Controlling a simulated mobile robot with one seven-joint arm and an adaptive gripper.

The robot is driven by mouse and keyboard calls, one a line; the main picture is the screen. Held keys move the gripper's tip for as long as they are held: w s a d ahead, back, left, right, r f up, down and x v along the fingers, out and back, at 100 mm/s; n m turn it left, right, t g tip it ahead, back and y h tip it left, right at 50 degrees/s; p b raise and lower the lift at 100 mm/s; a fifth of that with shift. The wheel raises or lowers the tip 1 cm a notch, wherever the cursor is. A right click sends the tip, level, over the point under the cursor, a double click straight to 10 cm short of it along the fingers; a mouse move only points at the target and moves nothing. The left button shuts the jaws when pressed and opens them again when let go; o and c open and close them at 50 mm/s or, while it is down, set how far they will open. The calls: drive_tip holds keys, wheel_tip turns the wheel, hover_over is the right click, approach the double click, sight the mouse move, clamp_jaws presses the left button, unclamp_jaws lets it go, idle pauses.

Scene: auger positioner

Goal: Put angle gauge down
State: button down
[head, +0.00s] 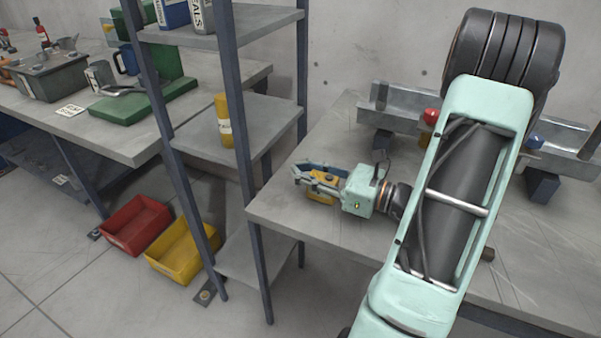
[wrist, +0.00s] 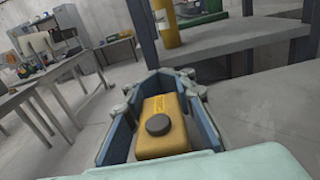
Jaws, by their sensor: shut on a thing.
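The angle gauge (wrist: 162,128) is a yellow block with a round dark knob on its face. In the wrist view it sits between the two fingers of my gripper (wrist: 157,90). My gripper is shut on it. In the head view my gripper (head: 320,180) is at the left part of the grey workbench (head: 290,215), and the yellow gauge (head: 322,197) shows partly behind the fingers. I cannot tell whether the gauge touches the bench top.
A grey shelf unit (head: 235,125) with a yellow cylinder (head: 223,120) stands left of the bench. A metal channel (head: 395,103) lies at the back of the bench, with a red knob (head: 431,115) near it. Red (head: 137,224) and yellow bins (head: 183,250) are on the floor.

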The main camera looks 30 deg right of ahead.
sight(338, 182)
drive_tip(key=shift+f, duration=0.2)
drive_tip(key=c, duration=1.6)
unclamp_jaws()
drive_tip(key=shift+r, duration=0.15)
drive_tip(key=shift+s+d+r, duration=0.1)
drive_tip(key=shift+s+d, duration=0.05)
drive_tip(key=v, duration=0.7)
drive_tip(key=shift+s+p, duration=0.1)
drive_tip(key=shift+p, duration=0.25)
